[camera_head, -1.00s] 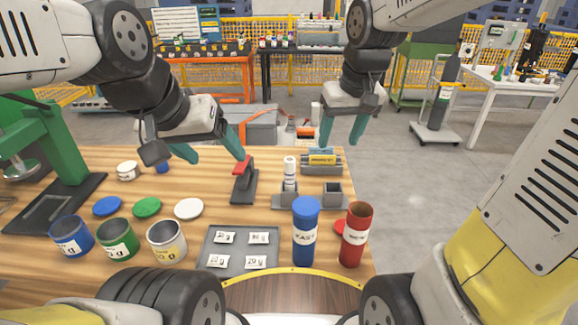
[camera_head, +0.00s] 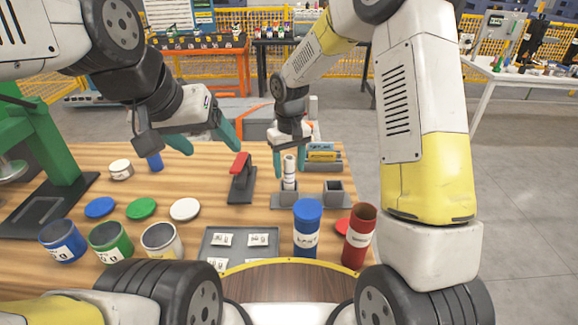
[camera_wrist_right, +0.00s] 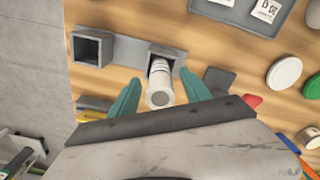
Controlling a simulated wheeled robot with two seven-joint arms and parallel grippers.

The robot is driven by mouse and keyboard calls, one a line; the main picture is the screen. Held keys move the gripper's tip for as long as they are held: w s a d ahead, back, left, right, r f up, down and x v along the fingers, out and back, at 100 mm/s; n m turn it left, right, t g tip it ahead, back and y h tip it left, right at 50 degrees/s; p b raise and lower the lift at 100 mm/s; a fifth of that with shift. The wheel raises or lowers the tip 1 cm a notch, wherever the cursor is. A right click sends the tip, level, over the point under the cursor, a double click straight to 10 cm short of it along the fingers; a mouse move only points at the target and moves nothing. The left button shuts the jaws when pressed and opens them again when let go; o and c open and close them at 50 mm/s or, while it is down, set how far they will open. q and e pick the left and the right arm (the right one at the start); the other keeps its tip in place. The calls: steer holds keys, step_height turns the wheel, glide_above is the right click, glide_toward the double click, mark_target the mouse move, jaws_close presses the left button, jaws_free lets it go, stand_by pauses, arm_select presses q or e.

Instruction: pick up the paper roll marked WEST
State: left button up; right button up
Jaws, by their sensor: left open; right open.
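A white paper roll (camera_head: 290,172) stands upright in one square socket of a grey two-socket holder (camera_head: 312,201); its marking is too small to read. It also shows in the right wrist view (camera_wrist_right: 160,84). My right gripper (camera_head: 290,168) is open, with one finger on either side of the roll. In the right wrist view its teal fingers (camera_wrist_right: 160,95) flank the roll with gaps visible. My left gripper (camera_head: 205,147) is open and empty above the back of the table, left of the red-topped device. The holder's other socket (camera_wrist_right: 90,48) is empty.
A blue-lidded tube (camera_head: 307,232) and an open red tube (camera_head: 358,236) stand in front of the holder. A red-topped black device (camera_head: 240,180) is to its left. Lids, open cans and a grey packet tray (camera_head: 210,246) fill the front left. A yellow-grey box (camera_head: 322,154) lies behind.

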mark_target(289, 177)
step_height(289, 177, down, 4)
steer(key=shift+f, duration=0.1)
jaws_close()
stand_by(0.4)
step_height(289, 177, up, 10)
steer(key=shift+r, duration=0.1)
